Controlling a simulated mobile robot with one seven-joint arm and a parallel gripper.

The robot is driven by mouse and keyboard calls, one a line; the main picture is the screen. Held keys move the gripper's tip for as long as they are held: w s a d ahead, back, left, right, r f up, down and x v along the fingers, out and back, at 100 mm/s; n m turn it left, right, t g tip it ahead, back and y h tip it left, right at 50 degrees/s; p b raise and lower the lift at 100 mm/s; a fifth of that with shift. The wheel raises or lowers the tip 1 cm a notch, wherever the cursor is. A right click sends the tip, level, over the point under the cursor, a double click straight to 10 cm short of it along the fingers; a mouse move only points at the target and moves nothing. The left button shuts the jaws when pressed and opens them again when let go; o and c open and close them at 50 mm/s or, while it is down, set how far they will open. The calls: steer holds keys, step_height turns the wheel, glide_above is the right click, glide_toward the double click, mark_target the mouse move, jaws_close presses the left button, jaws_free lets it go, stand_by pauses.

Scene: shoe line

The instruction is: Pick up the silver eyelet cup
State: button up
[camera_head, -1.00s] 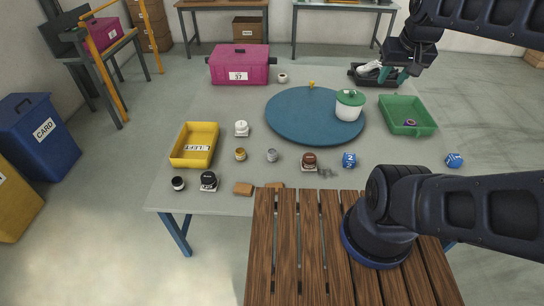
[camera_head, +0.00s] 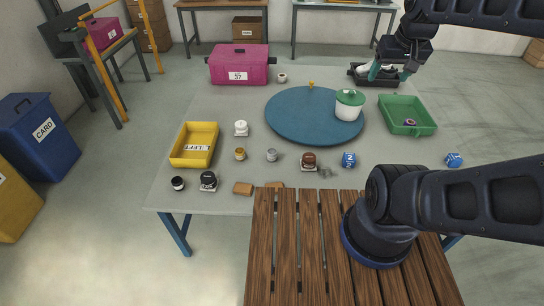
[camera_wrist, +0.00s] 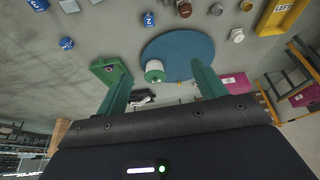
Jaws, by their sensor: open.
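The silver eyelet cup (camera_head: 272,155) is a small grey cup on the grey table, just in front of the round blue mat. A gold cup (camera_head: 240,154) stands to its left and a brown-topped jar (camera_head: 308,161) to its right. In the wrist view a small silver-grey cup (camera_wrist: 216,9) shows at the top edge. My gripper (camera_head: 389,73) is open and empty, with teal fingers. It is at the far right of the table, above the black shoe tray and well away from the cup. The open fingers also show in the wrist view (camera_wrist: 162,78).
The blue mat (camera_head: 290,118) bears a white pot with a green lid (camera_head: 349,105). A green tray (camera_head: 426,130) stands right, a yellow tray (camera_head: 175,153) left, and a magenta box (camera_head: 239,76) behind. Blue cubes, small jars and a wooden slatted surface (camera_head: 285,250) are nearer me.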

steer(key=w+a+f+n+g, duration=0.1)
steer(key=w+a+f+n, duration=0.15)
steer(key=w, duration=0.45)
steer(key=w+a+f+n, duration=0.2)
steer(key=w+a, duration=0.1)
steer(key=w, duration=0.3)
steer(key=n+g, duration=0.3)
steer(key=n, duration=0.9)
glide_above(272, 151)
steer(key=f, duration=4.3)
steer(key=shift+s, duration=0.4)
steer(key=shift+s+a+f, duration=0.1)
steer(key=shift+a+f, duration=0.15)
steer(key=shift+f, duration=0.25)
step_height(272, 151, down, 5)
steer(key=shift+f, duration=0.1)
steer(key=shift+w+d+f, duration=0.15)
steer(key=shift+w+f, duration=0.05)
steer(key=shift+f, duration=1.15)
steer(key=shift+w+d+f, duration=0.1)
steer(key=shift+w+f, duration=0.1)
steer(key=shift+f, duration=1.1)
steer(key=shift+c, duration=0.4)
